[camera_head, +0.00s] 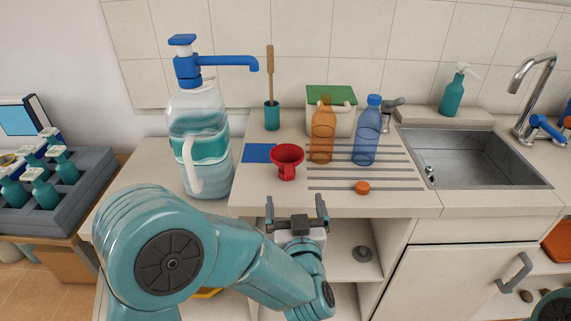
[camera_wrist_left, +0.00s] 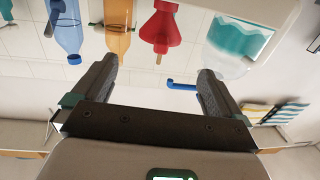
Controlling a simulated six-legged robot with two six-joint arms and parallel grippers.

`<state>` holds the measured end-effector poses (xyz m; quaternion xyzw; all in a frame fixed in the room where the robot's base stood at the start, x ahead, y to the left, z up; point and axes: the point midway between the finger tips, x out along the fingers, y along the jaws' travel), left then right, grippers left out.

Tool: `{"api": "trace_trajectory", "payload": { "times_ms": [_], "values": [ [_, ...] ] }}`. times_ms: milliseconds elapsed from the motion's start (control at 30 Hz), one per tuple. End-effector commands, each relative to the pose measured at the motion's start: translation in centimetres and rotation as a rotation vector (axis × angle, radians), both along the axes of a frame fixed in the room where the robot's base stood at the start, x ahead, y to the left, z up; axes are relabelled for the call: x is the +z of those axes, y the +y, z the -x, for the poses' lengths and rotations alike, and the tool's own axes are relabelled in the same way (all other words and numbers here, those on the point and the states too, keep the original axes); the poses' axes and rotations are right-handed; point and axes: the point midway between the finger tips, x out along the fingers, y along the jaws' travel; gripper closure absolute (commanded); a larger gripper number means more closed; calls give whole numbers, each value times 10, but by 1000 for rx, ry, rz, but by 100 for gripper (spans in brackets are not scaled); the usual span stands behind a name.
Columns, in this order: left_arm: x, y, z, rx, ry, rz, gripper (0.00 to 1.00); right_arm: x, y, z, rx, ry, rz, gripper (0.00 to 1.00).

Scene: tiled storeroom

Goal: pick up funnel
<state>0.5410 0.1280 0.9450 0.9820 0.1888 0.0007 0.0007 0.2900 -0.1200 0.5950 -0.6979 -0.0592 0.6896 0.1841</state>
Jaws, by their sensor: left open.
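The red funnel (camera_head: 287,158) stands on the counter beside a blue square, its wide mouth up. My left gripper (camera_head: 296,208) is open and empty in front of the counter's front edge, nearer to me than the funnel and apart from it. In the left wrist view, which is upside down, the funnel (camera_wrist_left: 161,28) lies ahead of the gap between the open fingers (camera_wrist_left: 157,70), with nothing between them. My right gripper is not in view.
A large pump jug (camera_head: 200,120) stands left of the funnel. An orange bottle (camera_head: 322,135), a blue bottle (camera_head: 367,137) and an orange cap (camera_head: 362,188) are to its right. A brush in a teal holder (camera_head: 271,115) is behind. The sink (camera_head: 480,160) is farther right.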

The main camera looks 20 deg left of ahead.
Motion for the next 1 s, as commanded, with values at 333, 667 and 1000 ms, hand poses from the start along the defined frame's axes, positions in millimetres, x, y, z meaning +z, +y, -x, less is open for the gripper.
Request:
{"api": "trace_trajectory", "payload": {
  "times_ms": [333,667,1000],
  "values": [
    [0,30,-68,3,2,0,0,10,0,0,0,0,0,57],
    [1,47,-101,3,2,0,0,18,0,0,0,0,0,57],
    [-1,55,-124,-1,3,-1,0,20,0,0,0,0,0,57]
  ]
}}
